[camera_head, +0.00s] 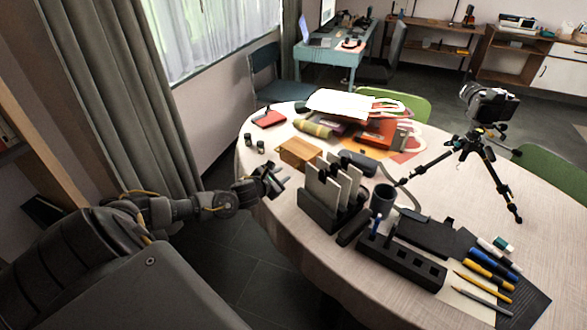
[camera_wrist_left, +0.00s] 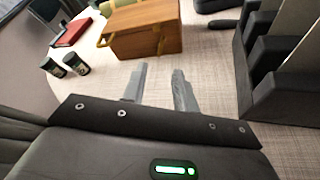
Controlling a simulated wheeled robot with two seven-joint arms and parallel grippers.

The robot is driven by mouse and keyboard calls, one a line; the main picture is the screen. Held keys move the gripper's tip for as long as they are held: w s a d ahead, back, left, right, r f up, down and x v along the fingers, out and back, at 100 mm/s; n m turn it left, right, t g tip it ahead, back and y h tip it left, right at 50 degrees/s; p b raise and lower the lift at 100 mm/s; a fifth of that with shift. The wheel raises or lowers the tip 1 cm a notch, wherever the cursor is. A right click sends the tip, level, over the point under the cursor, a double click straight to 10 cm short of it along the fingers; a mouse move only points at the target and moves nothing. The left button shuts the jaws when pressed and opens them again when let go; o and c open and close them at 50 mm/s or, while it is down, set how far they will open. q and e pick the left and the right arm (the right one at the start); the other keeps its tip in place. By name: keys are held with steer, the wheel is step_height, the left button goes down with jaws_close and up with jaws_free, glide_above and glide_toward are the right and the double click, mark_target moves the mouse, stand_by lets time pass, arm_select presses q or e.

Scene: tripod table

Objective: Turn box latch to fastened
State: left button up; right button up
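The wooden box (camera_head: 299,152) sits on the round table, left of the dark file rack. In the left wrist view the box (camera_wrist_left: 143,31) is brown with a brass latch arm (camera_wrist_left: 160,42) on its near side and another brass piece (camera_wrist_left: 103,41) at its left corner. My left gripper (camera_head: 277,181) is over the table's left edge, short of the box. In the left wrist view its two grey fingers (camera_wrist_left: 158,80) are apart with nothing between them, pointing toward the box. My right gripper is not in view.
The file rack (camera_head: 335,197) stands close to the right of the box. Two small dark canisters (camera_head: 255,144) stand to its left, with a red notebook (camera_head: 269,118) behind. A tripod with a camera (camera_head: 468,152) stands farther right. Bare tablecloth lies before the box.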

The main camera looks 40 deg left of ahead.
mark_target(295, 168)
arm_select(q)
steer(key=x, duration=0.9)
jaws_close()
